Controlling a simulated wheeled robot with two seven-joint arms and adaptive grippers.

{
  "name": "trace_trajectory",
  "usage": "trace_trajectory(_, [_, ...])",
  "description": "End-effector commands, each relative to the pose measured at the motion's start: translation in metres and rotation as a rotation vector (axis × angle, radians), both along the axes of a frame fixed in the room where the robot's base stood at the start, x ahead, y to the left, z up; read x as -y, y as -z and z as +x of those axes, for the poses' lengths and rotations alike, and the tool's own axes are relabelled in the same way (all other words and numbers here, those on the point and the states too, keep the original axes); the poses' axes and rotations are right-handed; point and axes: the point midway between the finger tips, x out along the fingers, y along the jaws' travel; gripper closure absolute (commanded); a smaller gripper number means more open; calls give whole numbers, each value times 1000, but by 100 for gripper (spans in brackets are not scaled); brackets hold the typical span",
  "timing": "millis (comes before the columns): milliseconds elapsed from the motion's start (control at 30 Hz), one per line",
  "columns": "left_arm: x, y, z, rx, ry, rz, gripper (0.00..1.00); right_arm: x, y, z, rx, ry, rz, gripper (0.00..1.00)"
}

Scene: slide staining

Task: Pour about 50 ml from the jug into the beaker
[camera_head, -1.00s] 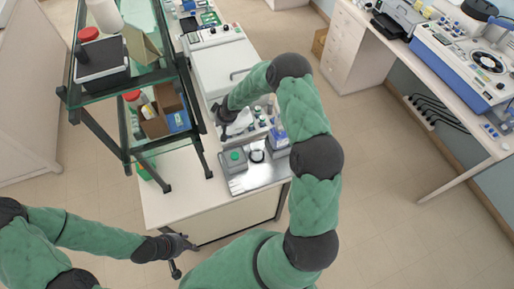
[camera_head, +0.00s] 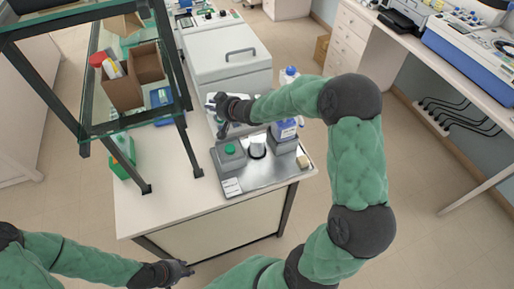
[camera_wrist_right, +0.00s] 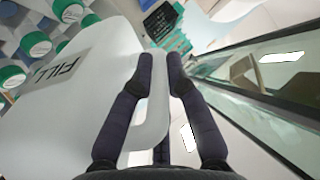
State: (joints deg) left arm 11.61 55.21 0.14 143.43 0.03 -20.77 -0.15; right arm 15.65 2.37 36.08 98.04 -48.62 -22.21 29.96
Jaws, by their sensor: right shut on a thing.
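The jug (camera_wrist_right: 75,105) is white with a dark FILL mark and fills the left of the right wrist view. My right gripper (camera_wrist_right: 160,62) has its two fingers around the jug's pale handle (camera_wrist_right: 156,110). In the head view my right gripper (camera_head: 220,104) is over the back of the bench, in front of the white lidded machine; the arm and hand hide much of the jug there. A small pale vessel that looks like the beaker (camera_head: 257,148) stands on the metal tray. My left gripper (camera_head: 180,271) is low, off the bench's front edge; its fingers are too small to read.
A glass shelf rack (camera_head: 185,110) stands left of the tray.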

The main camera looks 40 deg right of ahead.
Motion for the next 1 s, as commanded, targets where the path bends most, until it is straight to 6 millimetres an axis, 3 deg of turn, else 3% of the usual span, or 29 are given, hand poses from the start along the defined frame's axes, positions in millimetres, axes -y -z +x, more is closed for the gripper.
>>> trace_trajectory(33, [0,29,0,0,0,0,60,1,16,0,34,2,7,100])
trace_trajectory(200, [0,78,0,0,0,0,60,2,28,-1,142,3,35,100])
trace_trajectory(367, [0,86,0,1,0,0,60,5,13,-8,225,3,52,100])
trace_trajectory(700, [0,117,0,0,0,0,60,6,16,-14,313,2,73,100])
trace_trajectory(1000, [0,130,0,0,0,0,60,6,18,-15,351,2,78,100])
